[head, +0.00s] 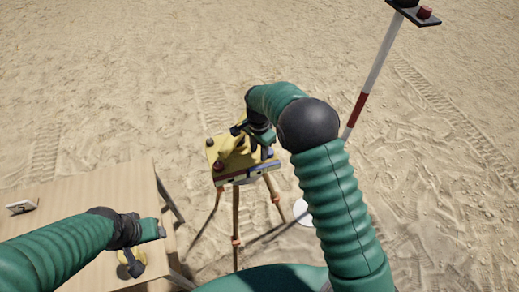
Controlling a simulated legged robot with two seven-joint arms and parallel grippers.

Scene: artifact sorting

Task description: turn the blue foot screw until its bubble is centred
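A yellow instrument (236,158) stands on a tripod (237,215) with wooden legs, in the middle of the head view. A reddish knob (219,167) is at its front left and a dark knob (210,142) at its back left. A dark, bluish knob (268,153) at its right, beneath my gripper, may be the blue foot screw. My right gripper (254,136) reaches down over the instrument's right part and hides some of it. Its fingers are too small and covered to read. No bubble can be made out. My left gripper (157,230) is over the wooden table, away from the instrument.
A red and white pole (372,80) stands at the right. A white disc (305,212) lies on the sand beside the tripod.

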